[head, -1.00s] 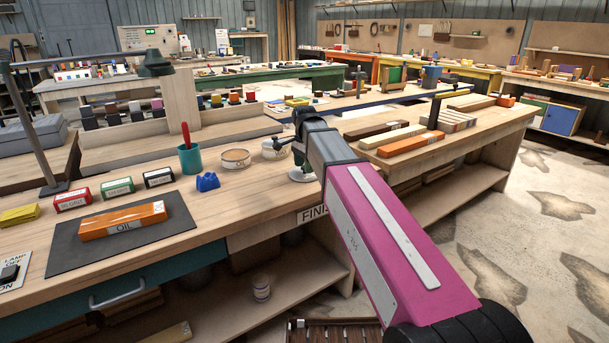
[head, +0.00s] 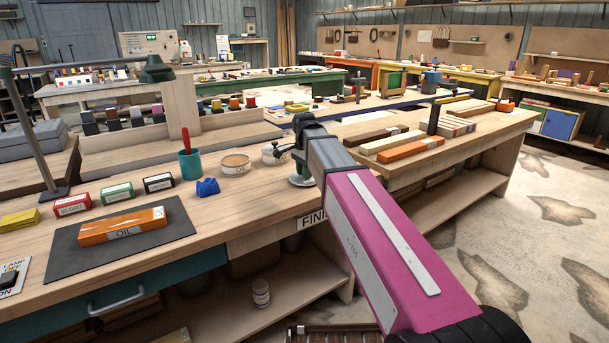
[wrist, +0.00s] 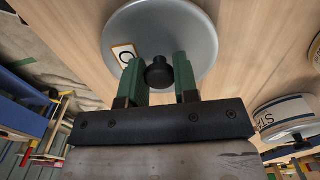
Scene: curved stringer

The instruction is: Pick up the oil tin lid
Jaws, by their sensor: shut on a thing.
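The oil tin lid is a round grey metal disc with a black knob and a pale label reading "O"; it fills the top of the wrist view (wrist: 205,40). My gripper (wrist: 158,66) has its green fingers shut on the knob. I cannot tell whether the lid touches the bench. An open round tin (head: 235,164) with a pale label stands to its left.
A tin marked "STA" (wrist: 285,115) with a knobbed lid stands close to my gripper. A blue lump (head: 208,187), a teal cup (head: 190,164) with a red tool and small labelled boxes (head: 117,192) stand further left. An orange OIL block (head: 122,226) lies on a dark mat.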

